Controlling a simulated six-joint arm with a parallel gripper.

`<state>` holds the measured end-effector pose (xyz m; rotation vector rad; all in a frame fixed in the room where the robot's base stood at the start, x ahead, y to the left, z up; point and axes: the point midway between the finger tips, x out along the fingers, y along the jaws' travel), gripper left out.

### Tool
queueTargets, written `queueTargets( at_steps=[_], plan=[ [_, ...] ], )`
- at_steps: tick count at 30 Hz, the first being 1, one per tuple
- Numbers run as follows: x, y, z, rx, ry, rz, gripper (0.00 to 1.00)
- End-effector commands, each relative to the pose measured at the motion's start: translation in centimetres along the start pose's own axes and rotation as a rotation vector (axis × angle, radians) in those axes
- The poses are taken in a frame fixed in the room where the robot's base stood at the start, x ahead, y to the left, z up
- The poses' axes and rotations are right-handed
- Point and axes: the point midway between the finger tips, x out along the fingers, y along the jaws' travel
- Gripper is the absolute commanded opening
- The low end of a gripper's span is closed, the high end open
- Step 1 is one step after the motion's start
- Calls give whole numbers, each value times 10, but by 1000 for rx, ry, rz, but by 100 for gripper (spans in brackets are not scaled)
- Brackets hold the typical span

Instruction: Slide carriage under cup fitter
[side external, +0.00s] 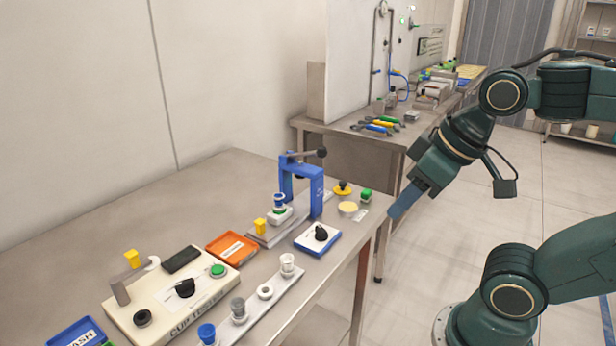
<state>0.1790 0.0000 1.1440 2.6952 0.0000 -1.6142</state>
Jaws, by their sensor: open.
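The cup fitter (317,190) is a blue arch-shaped press on the table, with a lever ending in a black knob on top. A grey rail (268,238) runs from the front left toward its opening. The carriage (279,216) is a light block on this rail, in front of the arch and outside it, carrying a small green, white and blue stack. A yellow tab (260,226) stands to its left. My gripper (395,213) is open and empty, beyond the table's right edge, well to the right of the fitter and carriage. Its fingertips overlap each other here.
A blue-based box with a black knob (318,235) stands right of the rail. An orange tray (232,249), a cream control box (172,297) and a strip of small parts (265,308) lie to the left and front. Yellow and green pieces sit right of the arch.

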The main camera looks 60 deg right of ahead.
Motion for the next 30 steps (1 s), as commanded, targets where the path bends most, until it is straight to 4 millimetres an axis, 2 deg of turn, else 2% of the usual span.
queueTargets(
  at_steps=[5, 11, 20, 30],
  plan=[
    [-1, 0, -4, 0, -4, 0, 40],
    [-1, 1, -24, 0, -32, 2, 40],
    [6, 4, -80, -1, -105, 6, 40],
    [33, 10, -146, -1, -194, 9, 40]
  ],
)
